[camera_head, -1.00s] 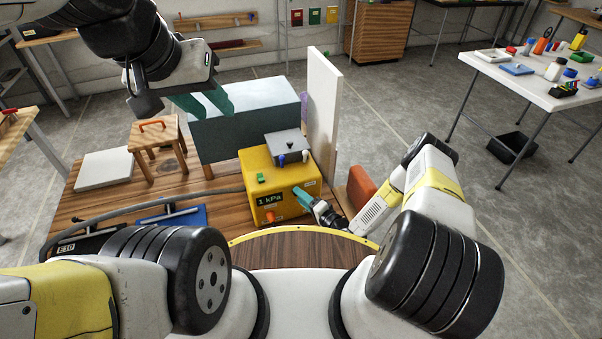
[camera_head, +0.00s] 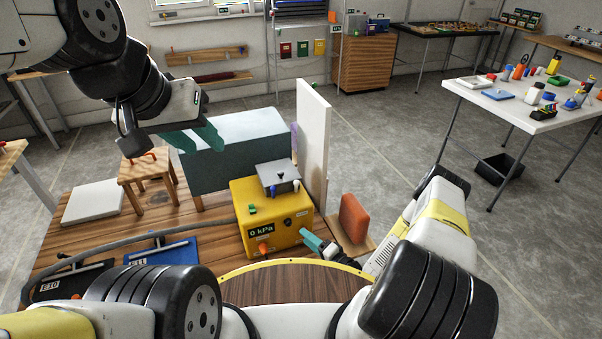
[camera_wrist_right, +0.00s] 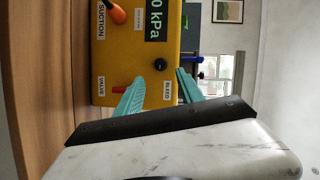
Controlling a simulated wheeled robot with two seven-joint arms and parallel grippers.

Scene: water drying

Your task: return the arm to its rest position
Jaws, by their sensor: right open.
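A yellow box (camera_head: 281,218) stands on the wooden table, with a display (camera_head: 261,231) reading 0 kPa. My right gripper (camera_head: 311,241) is beside its front right corner, fingers open. In the right wrist view, the teal fingers (camera_wrist_right: 160,94) are spread before the box's panel (camera_wrist_right: 130,60), with nothing held between them. A red valve handle (camera_wrist_right: 119,89) shows beside one finger and a black bleed knob (camera_wrist_right: 169,62) beyond them; I cannot tell whether any finger touches.
A tall white panel (camera_head: 313,140) stands behind the yellow box. An orange block (camera_head: 354,217) stands right of it. A hose (camera_head: 130,236) crosses the table.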

